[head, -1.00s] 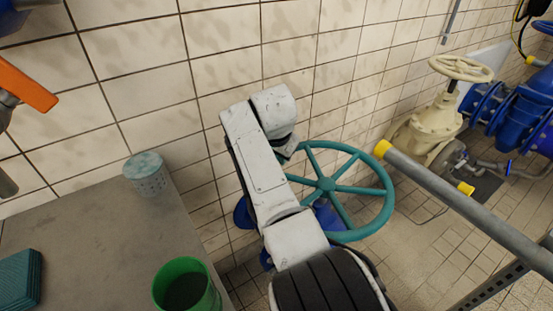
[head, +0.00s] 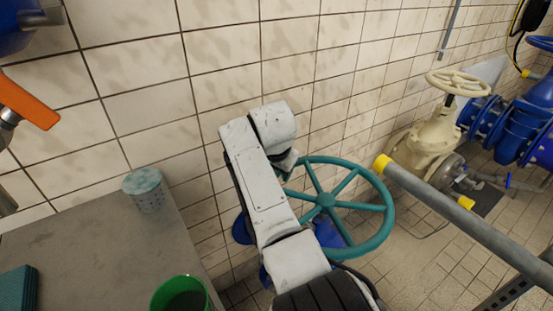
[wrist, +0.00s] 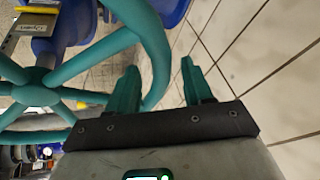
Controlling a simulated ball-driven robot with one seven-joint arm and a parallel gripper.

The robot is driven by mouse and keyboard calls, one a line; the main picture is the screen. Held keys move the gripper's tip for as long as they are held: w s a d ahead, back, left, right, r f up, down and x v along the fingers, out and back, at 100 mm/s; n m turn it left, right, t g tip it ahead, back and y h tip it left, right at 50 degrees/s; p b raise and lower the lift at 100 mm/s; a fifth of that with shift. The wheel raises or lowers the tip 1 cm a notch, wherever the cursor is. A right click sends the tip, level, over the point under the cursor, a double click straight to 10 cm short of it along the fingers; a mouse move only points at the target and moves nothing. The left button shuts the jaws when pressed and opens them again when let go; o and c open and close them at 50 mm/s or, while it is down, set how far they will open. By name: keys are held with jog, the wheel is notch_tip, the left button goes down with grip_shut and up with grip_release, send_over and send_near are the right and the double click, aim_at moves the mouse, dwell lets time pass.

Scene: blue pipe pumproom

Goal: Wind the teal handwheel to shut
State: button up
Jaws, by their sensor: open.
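The teal handwheel (head: 388,208) is a spoked ring on a blue valve, right of my arm in the head view. In the wrist view its hub and spokes fill the left side, and its rim (wrist: 155,45) curves down beside my gripper (wrist: 160,85). The two teal fingers are apart. The rim passes by the left finger and reaches toward the gap between them; I cannot tell whether it touches. In the head view my arm hides the fingers and the wheel's left edge.
A grey table with a perforated teal-lidded cup (head: 146,190) and a green cup (head: 180,295) stands at left. A grey rail (head: 470,220) with yellow ends runs at right, before a cream valve (head: 435,140). The tiled wall (head: 200,80) is close behind my arm.

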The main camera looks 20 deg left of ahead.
jog(key=p+v, duration=0.1)
jog(key=v, duration=0.9)
jog(key=shift+r, duration=0.15)
